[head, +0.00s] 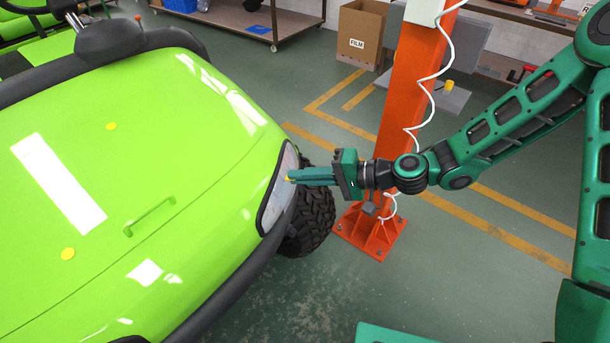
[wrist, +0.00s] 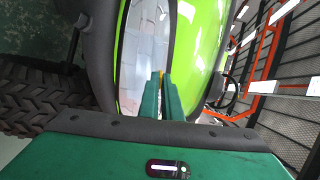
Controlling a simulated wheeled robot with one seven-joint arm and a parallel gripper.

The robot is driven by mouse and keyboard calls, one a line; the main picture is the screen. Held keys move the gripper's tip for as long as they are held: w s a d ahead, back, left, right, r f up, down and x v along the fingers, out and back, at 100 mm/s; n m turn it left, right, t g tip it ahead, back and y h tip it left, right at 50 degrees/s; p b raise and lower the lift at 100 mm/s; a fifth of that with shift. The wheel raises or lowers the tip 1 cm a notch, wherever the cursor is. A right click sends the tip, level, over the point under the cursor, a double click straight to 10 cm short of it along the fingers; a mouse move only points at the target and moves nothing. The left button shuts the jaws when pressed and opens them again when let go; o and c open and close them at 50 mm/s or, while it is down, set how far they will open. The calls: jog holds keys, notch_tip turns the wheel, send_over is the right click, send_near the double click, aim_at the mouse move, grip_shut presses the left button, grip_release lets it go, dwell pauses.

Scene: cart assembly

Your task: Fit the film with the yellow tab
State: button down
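My gripper (head: 291,179) is at the cart's headlight (head: 275,198), with its two green fingers close together. A small yellow tab (head: 288,179) shows at the fingertips. In the wrist view the yellow tab (wrist: 161,75) sits between the finger ends, and the fingers look shut on it. The headlight (wrist: 143,45) is a pale, glossy panel with a dark rim in the green body. The film is clear or whitish; I cannot tell its edges from the lens, nor whether it lies flat on it.
The green cart hood (head: 120,190) fills the left, with a black bumper and a tyre (head: 310,215) below the headlight. An orange post (head: 405,100) with a coiled white cable stands close behind my gripper. A cardboard box marked FILM (head: 358,42) is behind. Open floor lies in front.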

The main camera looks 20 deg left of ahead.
jog(key=c, duration=1.9)
grip_release()
jog(key=v, duration=1)
jog(key=shift+d, duration=0.35)
jog(key=shift+w, duration=0.1)
